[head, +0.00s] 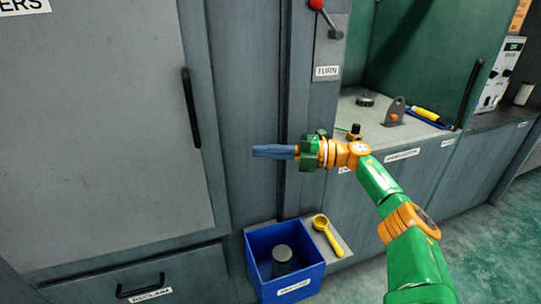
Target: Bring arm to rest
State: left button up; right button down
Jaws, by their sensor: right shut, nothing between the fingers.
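My right arm comes in from the lower right, green with orange joints. It reaches left across the front of the grey cabinets. My right gripper (274,151) has blue-grey fingers that lie together, shut and empty, pointing left in front of the cabinet face. Its fingertips appear apart from any object. My left gripper does not show.
A blue bin (286,265) with a dark cylinder inside stands below the gripper, next to a yellow scoop (327,235). A workbench recess (400,124) with small parts lies right. A large cabinet door (100,130) fills the left.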

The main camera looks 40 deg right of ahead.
aim_at(220, 185)
jog(key=w+a+f+m+t+h, duration=0.5)
jog(key=w+a+f+m, duration=0.2)
jog(key=a+f+m, duration=0.25)
jog(key=s+a+f+m+g+h, duration=0.1)
jog(key=s+f+m+h, duration=0.25)
jog(key=f, duration=0.25)
jog(key=s+a+f+m+g+h, duration=0.2)
jog(key=f+m+h, duration=0.2)
jog(key=f+m, duration=0.1)
jog(key=s+a+f+m+g, duration=0.2)
jog(key=s+f+g, duration=0.2)
jog(key=s, duration=0.5)
jog(key=s+a+f+m+g, duration=0.1)
jog(key=s+f+m+g, duration=0.25)
jog(key=s, duration=0.55)
jog(key=s+a+f+m+g, duration=0.1)
jog(key=s+a+f+g, duration=0.2)
jog(key=s, duration=0.6)
notch_tip(220, 185, down, 11)
jog(key=s+d+g+p, duration=0.1)
jog(key=s+g+p, duration=0.1)
jog(key=p, duration=0.3)
jog(key=s+d+f+p, duration=0.1)
jog(key=s+f+p, duration=0.1)
jog(key=s, duration=0.4)
jog(key=s+d+f+g+p, duration=0.1)
jog(key=s+f+p, duration=0.1)
jog(key=s+f, duration=0.2)
jog(key=shift+s+f, duration=0.35)
jog(key=shift+s, duration=0.5)
